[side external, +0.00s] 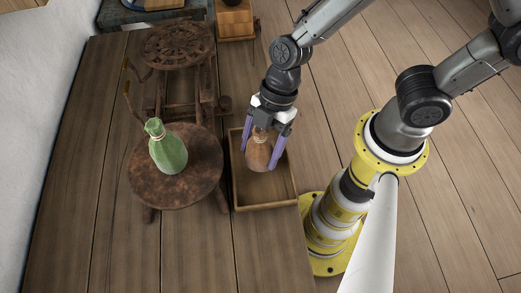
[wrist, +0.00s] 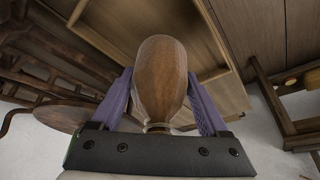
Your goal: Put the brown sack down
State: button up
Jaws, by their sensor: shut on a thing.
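The brown sack (side external: 259,153) is held upright between the two purple fingers of my gripper (side external: 263,158), over or inside the wooden tray (side external: 265,208). Whether it touches the tray's floor I cannot tell. In the wrist view the brown sack (wrist: 160,80) fills the middle, with a finger of my gripper (wrist: 158,105) against each side of its narrow neck. The tray's wooden walls (wrist: 205,40) show behind it. The gripper is shut on the sack.
A wooden box (side external: 234,22) stands at the back. The table's front left is clear.

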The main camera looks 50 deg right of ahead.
jog(key=shift+f, duration=0.85)
jog(key=shift+f, duration=0.1)
jog(key=o, duration=1.5)
jog(key=shift+o, duration=0.2)
jog(key=s+d+r+m+t+h, duration=0.1)
jog(key=d+r+m, duration=0.4)
jog(key=r, duration=0.4)
jog(key=d+r+m+t, duration=0.2)
jog(key=d+r, duration=0.5)
jog(key=r, duration=0.2)
jog(key=s+d+r+m+t+h, duration=0.2)
jog(key=s+d+r+m+h, duration=0.1)
jog(key=d+m, duration=0.5)
jog(key=shift+s+d+r+m+t, duration=0.35)
jog(key=shift+s+r+m, duration=0.5)
jog(key=shift+m, duration=0.65)
